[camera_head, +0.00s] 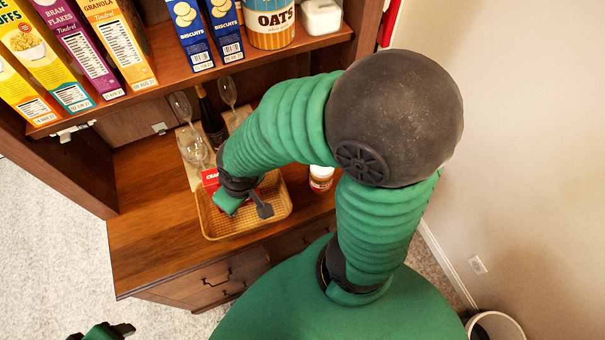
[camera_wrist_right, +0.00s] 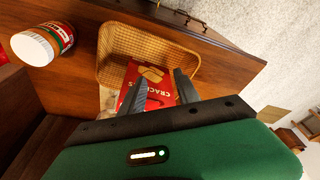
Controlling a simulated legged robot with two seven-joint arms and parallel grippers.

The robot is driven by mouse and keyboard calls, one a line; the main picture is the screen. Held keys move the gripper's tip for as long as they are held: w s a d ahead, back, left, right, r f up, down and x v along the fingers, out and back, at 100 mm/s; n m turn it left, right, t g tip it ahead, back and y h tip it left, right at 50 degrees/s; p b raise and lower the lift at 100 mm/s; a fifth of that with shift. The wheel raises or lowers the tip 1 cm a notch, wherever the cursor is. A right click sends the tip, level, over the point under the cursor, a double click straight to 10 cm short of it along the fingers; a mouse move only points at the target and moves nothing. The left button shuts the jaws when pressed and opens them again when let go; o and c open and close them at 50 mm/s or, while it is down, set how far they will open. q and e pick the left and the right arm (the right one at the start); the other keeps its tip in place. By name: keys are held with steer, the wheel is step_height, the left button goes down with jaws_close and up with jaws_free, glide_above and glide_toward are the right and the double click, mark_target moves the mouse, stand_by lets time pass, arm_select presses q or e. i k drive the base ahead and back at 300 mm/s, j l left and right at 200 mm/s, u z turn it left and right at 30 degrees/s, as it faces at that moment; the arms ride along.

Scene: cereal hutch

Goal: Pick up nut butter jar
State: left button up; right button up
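The nut butter jar (camera_head: 321,178), with a white lid and a red and green label, stands on the wooden counter just right of a wicker tray. It also shows at the upper left of the right wrist view (camera_wrist_right: 43,44). My right gripper (camera_head: 248,206) is over the tray, left of the jar and apart from it. In the right wrist view its two fingers (camera_wrist_right: 158,82) are spread, with a red cracker box (camera_wrist_right: 160,93) showing between and beyond them. My left gripper (camera_head: 110,331) is partly cut off at the bottom left, its fingers unclear.
The wicker tray (camera_head: 217,231) holds the cracker box. Wine glasses (camera_head: 228,92) and a dark bottle (camera_head: 211,122) stand behind it. A shelf above holds cereal boxes (camera_head: 121,40), biscuit boxes and an oats canister (camera_head: 269,22). Bare counter (camera_head: 145,222) lies left of the tray.

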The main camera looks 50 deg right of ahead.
mark_target(319, 187)
steer(key=z, duration=1.95)
steer(key=k+j+u, duration=0.1)
steer(key=j+u, duration=0.4)
steer(key=u, duration=0.25)
steer(key=k, duration=0.05)
